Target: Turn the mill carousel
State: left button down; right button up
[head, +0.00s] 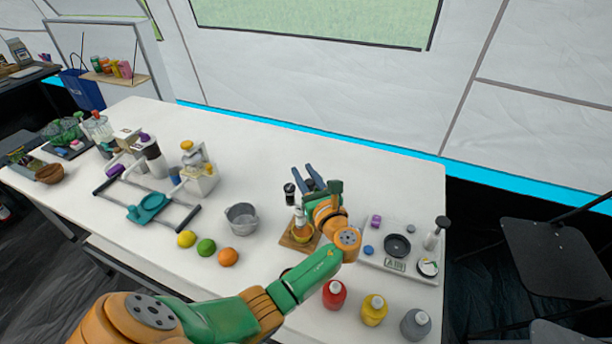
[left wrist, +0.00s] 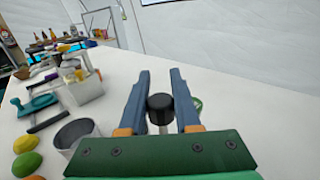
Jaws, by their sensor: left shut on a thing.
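The mill carousel has a square wooden base (head: 289,243) on the white table, partly hidden behind my left arm. A black-topped mill (head: 290,190) stands at its far side. My left gripper (head: 302,168) reaches over the carousel with its two blue fingers pointing away. In the left wrist view, a round black top (left wrist: 160,103) on a pale stem sits between the fingers of my left gripper (left wrist: 161,73), which is shut on it. The rest of the carousel is hidden there by the gripper's body. My right gripper is out of view.
A grey pot (head: 241,219) stands left of the carousel, with a lemon (head: 186,239), a lime (head: 206,247) and an orange (head: 228,257) nearby. Red (head: 334,294), yellow (head: 374,310) and grey (head: 415,324) bottles line the front. A white tray (head: 415,236) is at the right.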

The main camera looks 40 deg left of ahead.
aim_at(312, 186)
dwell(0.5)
pick_arm(q)
jog(key=c, duration=0.6)
grip_release()
jog(key=v, duration=0.7)
jog(key=shift+d, duration=0.1)
